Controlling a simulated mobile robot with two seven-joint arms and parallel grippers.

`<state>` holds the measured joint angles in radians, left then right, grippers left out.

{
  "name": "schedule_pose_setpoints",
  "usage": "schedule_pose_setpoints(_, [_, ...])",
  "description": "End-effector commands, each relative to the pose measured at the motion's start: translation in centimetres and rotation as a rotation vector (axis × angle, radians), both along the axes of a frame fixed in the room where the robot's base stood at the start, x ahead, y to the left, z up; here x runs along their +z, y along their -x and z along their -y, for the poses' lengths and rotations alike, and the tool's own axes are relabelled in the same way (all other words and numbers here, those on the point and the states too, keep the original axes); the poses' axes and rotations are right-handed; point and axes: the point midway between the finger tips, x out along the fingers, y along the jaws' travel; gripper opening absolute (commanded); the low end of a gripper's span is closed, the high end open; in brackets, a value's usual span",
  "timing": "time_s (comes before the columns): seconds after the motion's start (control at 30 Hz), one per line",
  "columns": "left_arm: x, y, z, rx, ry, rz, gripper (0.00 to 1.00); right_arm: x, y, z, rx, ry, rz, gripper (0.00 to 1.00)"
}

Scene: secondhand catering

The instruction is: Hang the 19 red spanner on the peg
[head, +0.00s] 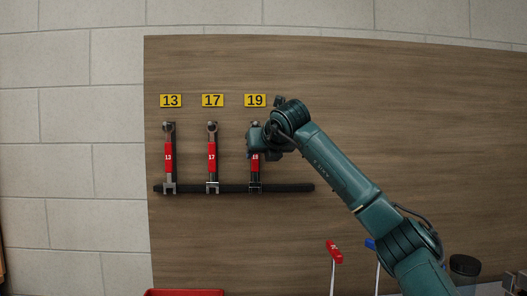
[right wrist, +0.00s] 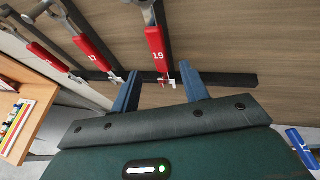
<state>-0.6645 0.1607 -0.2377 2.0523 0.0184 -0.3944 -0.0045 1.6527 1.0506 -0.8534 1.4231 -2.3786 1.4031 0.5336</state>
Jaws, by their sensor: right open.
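The 19 red spanner (head: 255,170) hangs upright on the brown board below the yellow 19 label (head: 255,100). My left gripper is not in view.
The 13 spanner (head: 168,157) and 17 spanner (head: 212,157) hang to the left under their labels. A dark bar (head: 295,187) runs behind the lower ends. A red-handled tool (head: 334,252), a blue-handled tool (head: 371,244) and a red tray (head: 183,292) are lower down. The board's upper right is clear.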

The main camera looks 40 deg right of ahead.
Motion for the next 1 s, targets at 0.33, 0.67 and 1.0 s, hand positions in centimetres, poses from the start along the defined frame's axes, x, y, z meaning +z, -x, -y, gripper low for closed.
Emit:
schedule_pose_setpoints(0.33, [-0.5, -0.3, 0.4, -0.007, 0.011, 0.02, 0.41, 2.0, 4.2, -2.0, 0.002, 0.002, 0.007, 0.45])
schedule_pose_setpoints(0.67, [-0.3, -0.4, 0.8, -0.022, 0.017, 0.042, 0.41, 4.8, 9.6, -4.5, 0.002, 0.001, 0.005, 0.45])
schedule_pose_setpoints(1.0, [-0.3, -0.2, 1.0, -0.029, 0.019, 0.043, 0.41, 5.4, 10.9, -5.1, 0.001, 0.0, 0.001, 0.45])
